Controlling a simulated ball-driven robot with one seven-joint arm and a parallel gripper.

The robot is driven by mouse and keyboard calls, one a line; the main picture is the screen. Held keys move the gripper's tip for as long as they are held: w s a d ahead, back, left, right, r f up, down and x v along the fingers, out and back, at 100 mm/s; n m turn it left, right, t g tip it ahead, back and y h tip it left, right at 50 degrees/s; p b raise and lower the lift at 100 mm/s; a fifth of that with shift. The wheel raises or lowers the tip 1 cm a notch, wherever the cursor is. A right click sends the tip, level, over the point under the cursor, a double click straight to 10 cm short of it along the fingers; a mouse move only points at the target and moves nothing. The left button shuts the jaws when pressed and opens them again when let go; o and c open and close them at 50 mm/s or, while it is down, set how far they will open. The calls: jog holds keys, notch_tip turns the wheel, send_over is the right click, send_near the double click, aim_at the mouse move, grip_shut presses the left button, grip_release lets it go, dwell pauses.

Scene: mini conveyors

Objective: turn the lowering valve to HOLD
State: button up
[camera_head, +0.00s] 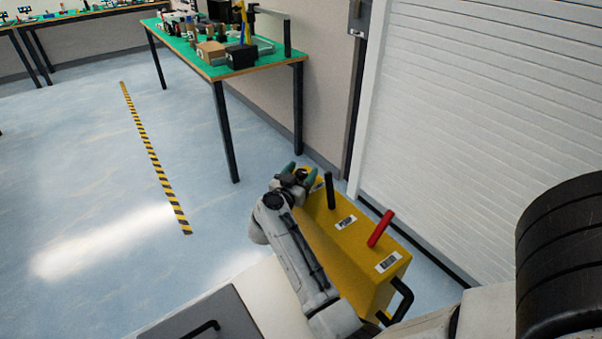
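A yellow box (341,248) stands at the lower middle, with several small white labels on its top, too small to read. A red lever (380,228) sticks up near its front right end, tilted. A black lever (331,190) stands nearly upright farther back on the same top. I cannot tell from the labels which lever is the lowering valve. My gripper (298,175), with green fingers, is at the far left end of the box, beyond the black lever and apart from the red one. Whether its fingers touch anything there is hidden.
A green-topped table (275,58) with boxes and tools stands at the back against the wall. A white shutter (480,120) is close behind the box on the right. A black handle (402,300) juts from the box's front end. The floor (90,180) on the left is clear, with a striped tape line (152,155).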

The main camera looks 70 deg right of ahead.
jog(key=c, duration=0.9)
jog(key=shift+c, duration=0.2)
